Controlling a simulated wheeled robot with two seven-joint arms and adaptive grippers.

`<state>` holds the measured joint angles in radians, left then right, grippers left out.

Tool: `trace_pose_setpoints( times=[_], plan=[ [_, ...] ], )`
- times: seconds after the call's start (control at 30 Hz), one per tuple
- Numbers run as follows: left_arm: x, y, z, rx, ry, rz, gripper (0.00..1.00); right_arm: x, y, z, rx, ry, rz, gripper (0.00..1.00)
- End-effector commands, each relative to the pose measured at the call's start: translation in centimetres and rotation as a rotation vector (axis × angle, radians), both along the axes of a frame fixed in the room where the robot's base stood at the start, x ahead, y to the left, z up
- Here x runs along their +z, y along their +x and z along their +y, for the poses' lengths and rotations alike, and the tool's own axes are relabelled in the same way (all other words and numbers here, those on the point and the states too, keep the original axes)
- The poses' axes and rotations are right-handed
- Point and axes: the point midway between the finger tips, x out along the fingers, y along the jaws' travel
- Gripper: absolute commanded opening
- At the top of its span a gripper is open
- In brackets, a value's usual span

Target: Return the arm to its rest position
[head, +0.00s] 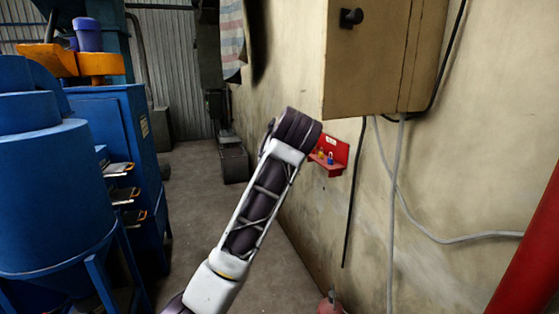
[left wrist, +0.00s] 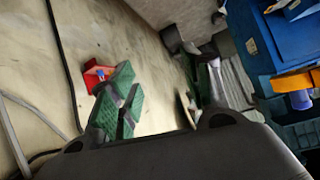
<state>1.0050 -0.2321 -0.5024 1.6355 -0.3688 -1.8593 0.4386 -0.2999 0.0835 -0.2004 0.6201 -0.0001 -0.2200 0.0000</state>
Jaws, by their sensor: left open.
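One of my arms rises from the bottom centre of the head view, with its dark joint near the middle of the picture. No gripper shows in that view. In the left wrist view, my left gripper (left wrist: 118,102) has green-padded fingers and is open, with nothing seen between them. Beyond the fingers is a small red wall shelf (left wrist: 92,78), apart from them as far as I can tell. In the head view the red shelf (head: 341,149) is on the wall, right of my arm, with a small blue padlock-like item (head: 330,158) on it.
A tan wall cabinet (head: 368,60) hangs above the shelf, with cables and a grey conduit (head: 394,200) below it. Blue machinery (head: 50,180) stands at left. A red pipe (head: 530,255) is at lower right. Grey floor (head: 195,210) lies open between machinery and wall.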

Motion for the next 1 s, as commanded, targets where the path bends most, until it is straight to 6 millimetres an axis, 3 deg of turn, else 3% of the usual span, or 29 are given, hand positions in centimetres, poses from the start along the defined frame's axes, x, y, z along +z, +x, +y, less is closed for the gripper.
trace_pose_setpoints(
  times=[0.1,0.47,1.0],
  plan=[
    [-3.1,0.1,0.9,-0.015,-0.011,0.040,0.48,0.0,0.0,0.2,-0.001,0.002,0.000,0.40],
    [-11.5,-0.8,3.5,-0.057,-0.042,0.143,0.48,0.0,0.0,0.7,-0.002,0.007,0.001,0.40],
    [-23.1,-4.5,7.6,-0.104,-0.081,0.279,0.48,0.0,0.0,0.2,-0.002,0.002,0.000,0.40]
  ],
)
